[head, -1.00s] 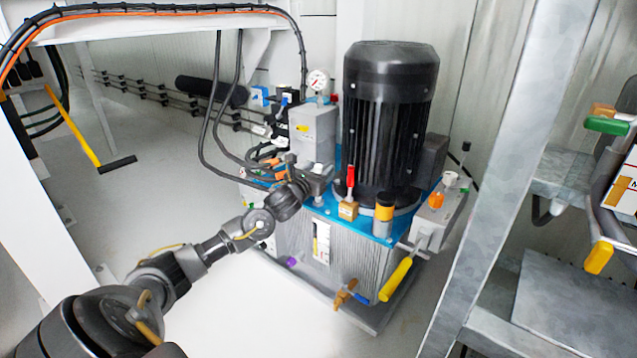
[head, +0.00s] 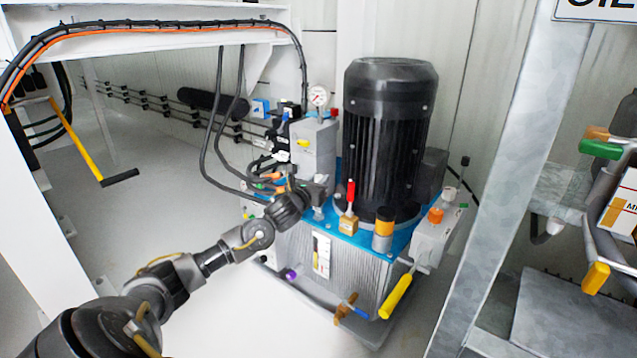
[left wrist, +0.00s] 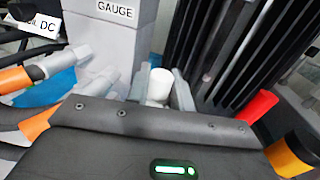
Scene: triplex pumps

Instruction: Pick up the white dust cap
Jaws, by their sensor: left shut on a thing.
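The white dust cap (left wrist: 159,85) shows in the left wrist view as a short white cylinder between the two grey fingers of my left gripper (left wrist: 161,92). The fingers touch its sides, and its lower part is hidden behind the gripper body. In the head view my left gripper (head: 318,194) is over the blue top of the pump unit, in front of the grey gauge block and left of the black motor. The cap cannot be made out there. Whether it is clear of what is below it cannot be told. My right gripper is not in view.
The black motor (head: 388,130) stands close right of the gripper. The grey gauge block (head: 313,148) is just behind it. A red-handled valve (head: 350,192) and orange-topped cylinder (head: 384,228) stand to the right. Black hoses (head: 213,150) hang at left. Floor in front is clear.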

